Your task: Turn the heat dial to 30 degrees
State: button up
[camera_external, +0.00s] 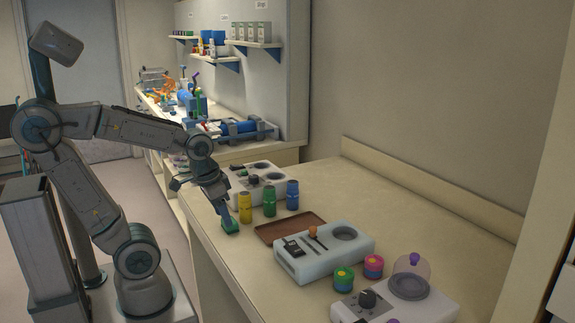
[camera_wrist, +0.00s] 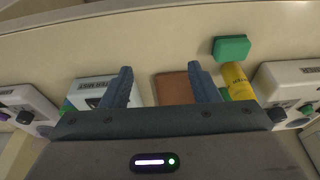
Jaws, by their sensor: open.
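Two white devices have a black dial. One dial (camera_external: 367,298) is on the front right device (camera_external: 425,309), beside a round plate under a clear lid with a purple knob. The other dial (camera_external: 253,180) is on the back device (camera_external: 238,172). I cannot read which one is the heat dial, nor any degree marks. My gripper (camera_wrist: 159,68) is open and empty in the wrist view. In the external view my gripper (camera_external: 227,212) is low over the left edge of the bench, by a green block (camera_external: 231,227), apart from both dials.
Yellow (camera_external: 245,208), green (camera_external: 269,201) and blue (camera_external: 292,195) bottles stand behind a brown tray (camera_external: 291,228). The bench's right side is clear.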

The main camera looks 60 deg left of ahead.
jog(key=w+a+r, duration=0.5)
jog(key=w, duration=0.3)
notch_tip(320, 180, up, 5)
jog(key=m+g+p, duration=0.2)
jog(key=g, duration=0.1)
send_over(253, 176)
jog(key=shift+h, duration=0.3)
notch_tip(253, 176, down, 14)
jog(key=shift+r, duration=0.15)
jog(key=c, duration=1)
